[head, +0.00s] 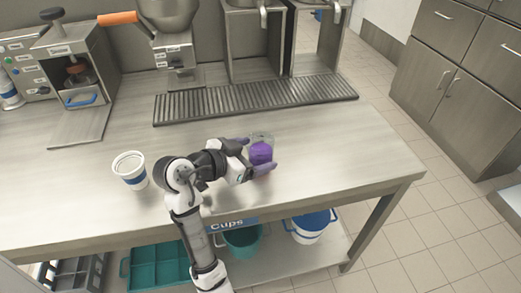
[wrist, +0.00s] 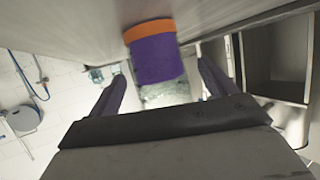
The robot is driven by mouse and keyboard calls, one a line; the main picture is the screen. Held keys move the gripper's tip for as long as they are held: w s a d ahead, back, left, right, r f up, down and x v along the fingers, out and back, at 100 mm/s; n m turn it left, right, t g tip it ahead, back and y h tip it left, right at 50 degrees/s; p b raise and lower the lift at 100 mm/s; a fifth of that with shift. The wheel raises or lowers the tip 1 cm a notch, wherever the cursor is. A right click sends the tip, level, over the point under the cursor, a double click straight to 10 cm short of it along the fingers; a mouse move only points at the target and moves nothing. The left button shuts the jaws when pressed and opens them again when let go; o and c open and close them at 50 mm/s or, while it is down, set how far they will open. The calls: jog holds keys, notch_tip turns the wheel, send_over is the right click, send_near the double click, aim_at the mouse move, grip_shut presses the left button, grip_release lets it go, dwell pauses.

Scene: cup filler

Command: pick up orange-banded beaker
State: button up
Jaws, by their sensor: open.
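The beaker (head: 261,152) stands on the steel counter, with a clear upper part and a purple lower part in the head view. In the wrist view the beaker (wrist: 158,60) shows an orange band at the end nearest the counter, then purple, then clear glass. My gripper (head: 257,154) is open, with its fingers reaching to either side of the beaker in the head view. In the wrist view the purple-grey fingers of my gripper (wrist: 161,84) are spread wide, with the beaker ahead between them. Contact is not visible.
A white and blue cup (head: 130,170) stands on the counter (head: 75,195) to the left of my arm. A ribbed drip tray (head: 255,98) and machines line the back. Buckets and crates sit on the shelf below. The counter's right end is clear.

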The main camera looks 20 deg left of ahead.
jog(key=shift+x, duration=1.5)
jog(key=shift+c, duration=0.4)
jog(key=c, duration=1.1)
jog(key=shift+r+p, duration=0.1)
jog(key=shift+p, duration=0.2)
